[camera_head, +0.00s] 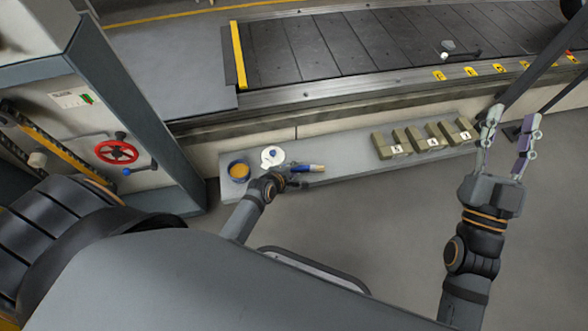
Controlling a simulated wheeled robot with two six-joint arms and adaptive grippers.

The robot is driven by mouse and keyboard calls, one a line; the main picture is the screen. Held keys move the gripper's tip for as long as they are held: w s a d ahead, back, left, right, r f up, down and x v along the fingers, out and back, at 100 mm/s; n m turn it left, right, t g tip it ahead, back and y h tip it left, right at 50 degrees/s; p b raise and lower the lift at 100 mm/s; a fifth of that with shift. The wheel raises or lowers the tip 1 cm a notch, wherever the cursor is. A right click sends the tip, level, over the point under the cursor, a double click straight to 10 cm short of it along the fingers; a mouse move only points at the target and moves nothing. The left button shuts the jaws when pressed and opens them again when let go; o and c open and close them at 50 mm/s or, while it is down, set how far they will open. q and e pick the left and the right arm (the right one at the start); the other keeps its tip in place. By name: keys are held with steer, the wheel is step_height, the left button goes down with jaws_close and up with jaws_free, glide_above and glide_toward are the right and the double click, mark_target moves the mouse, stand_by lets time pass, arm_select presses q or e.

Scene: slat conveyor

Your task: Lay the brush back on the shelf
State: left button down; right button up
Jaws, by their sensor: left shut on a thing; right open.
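I cannot tell whether the brush touches the shelf surface. My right gripper (507,150) is open and empty, pointing up, at the right beyond the numbered blocks.
Behind is the slat conveyor (370,45). A red handwheel (117,152) is at left.

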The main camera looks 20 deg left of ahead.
arm_select(q)
steer(key=shift+s+f, duration=0.4)
steer(key=shift+f, duration=0.4)
arm_select(e)
steer(key=shift+f, duration=0.2)
arm_select(q)
steer(key=c, duration=1.5)
jaws_free()
steer(key=o, duration=0.4)
steer(key=shift+w+f+g, duration=0.15)
steer(key=shift+f+g, duration=0.15)
steer(key=shift+f, duration=0.05)
steer(key=shift+r, duration=0.1)
arm_select(e)
steer(key=shift+w+f, duration=0.15)
steer(key=shift+w, duration=0.25)
arm_select(q)
steer(key=v, duration=1.2)
steer(key=shift+w+r, duration=0.1)
steer(key=shift+r, duration=0.1)
arm_select(e)
steer(key=shift+a, duration=0.1)
